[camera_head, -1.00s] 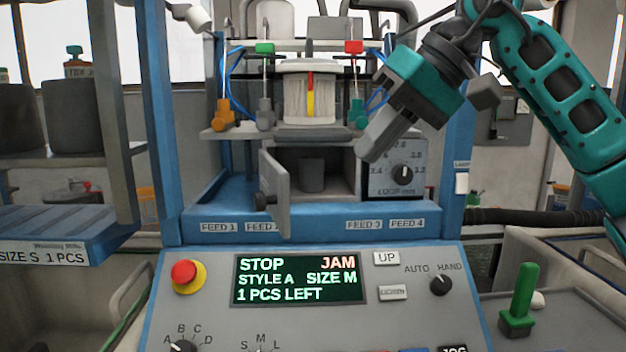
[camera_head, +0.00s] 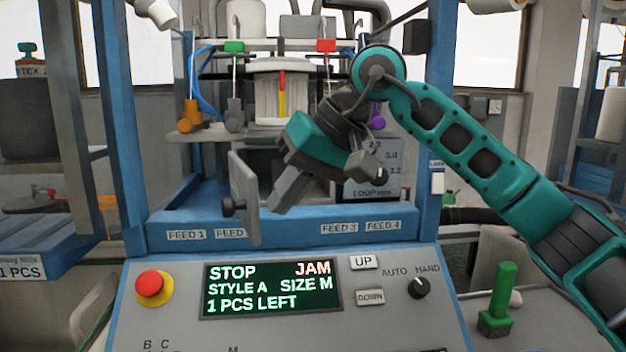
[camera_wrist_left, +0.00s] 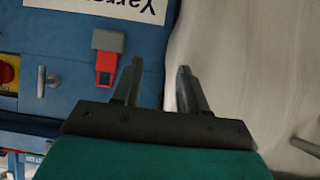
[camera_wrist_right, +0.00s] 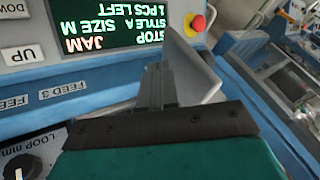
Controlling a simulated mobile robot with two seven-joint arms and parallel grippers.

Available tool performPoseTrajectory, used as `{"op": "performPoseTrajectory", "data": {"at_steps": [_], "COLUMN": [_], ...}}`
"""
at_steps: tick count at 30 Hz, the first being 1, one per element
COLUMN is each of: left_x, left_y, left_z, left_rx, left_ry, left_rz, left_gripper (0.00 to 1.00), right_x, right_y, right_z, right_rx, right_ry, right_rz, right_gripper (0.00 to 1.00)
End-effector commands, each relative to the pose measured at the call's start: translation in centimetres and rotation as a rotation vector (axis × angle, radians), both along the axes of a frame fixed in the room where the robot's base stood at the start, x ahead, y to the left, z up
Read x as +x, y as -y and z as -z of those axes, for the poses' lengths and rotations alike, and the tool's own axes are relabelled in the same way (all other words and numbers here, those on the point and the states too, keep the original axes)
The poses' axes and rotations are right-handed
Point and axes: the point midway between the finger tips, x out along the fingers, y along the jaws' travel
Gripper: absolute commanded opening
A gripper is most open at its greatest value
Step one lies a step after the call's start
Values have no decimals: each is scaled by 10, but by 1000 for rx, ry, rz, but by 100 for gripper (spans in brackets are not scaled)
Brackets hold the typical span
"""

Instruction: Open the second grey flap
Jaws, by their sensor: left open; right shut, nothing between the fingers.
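One grey flap (camera_head: 244,198) with a dark round knob stands swung outward at the left of the opening below the machine's shelf. My right gripper (camera_head: 279,208) is shut and empty, just right of the flap and in front of the opening. In the right wrist view the flap (camera_wrist_right: 198,62) is a pale panel close beside the shut fingers (camera_wrist_right: 157,82); I cannot tell whether they touch. My arm hides most of the opening. No other grey flap can be made out. My left gripper (camera_wrist_left: 160,70) is open and empty, and shows only in the left wrist view.
The control panel with a screen (camera_head: 272,289) reading STOP and JAM and a red button (camera_head: 150,285) lies below. A dial box (camera_head: 372,172) stands right of the opening, partly behind my arm. Blue posts (camera_head: 187,100) frame the machine. A green lever (camera_head: 499,295) stands at right.

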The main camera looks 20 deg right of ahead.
Motion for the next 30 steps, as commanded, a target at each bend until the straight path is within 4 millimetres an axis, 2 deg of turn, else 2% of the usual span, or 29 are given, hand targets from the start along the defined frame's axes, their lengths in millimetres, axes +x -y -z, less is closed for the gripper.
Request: {"op": "performPoseTrajectory", "data": {"at_steps": [4,17,25,30], "left_x": [1,1,1,1], "left_y": [0,-1,-3,-5], "left_z": [-1,-1,-7,-7], "left_rx": [1,3,6,10], "left_ry": [3,4,9,11], "left_rz": [0,0,-2,-5], "left_gripper": [43,43,43,43], "right_x": [-1,-2,-8,-6], "right_y": [-11,-17,-69,-84], "right_z": [0,0,-2,-1], "right_rx": [1,0,-1,0], "right_ry": [0,0,1,-1], "right_rz": [0,-2,-5,0], "right_gripper": [0,0,0,0]}}
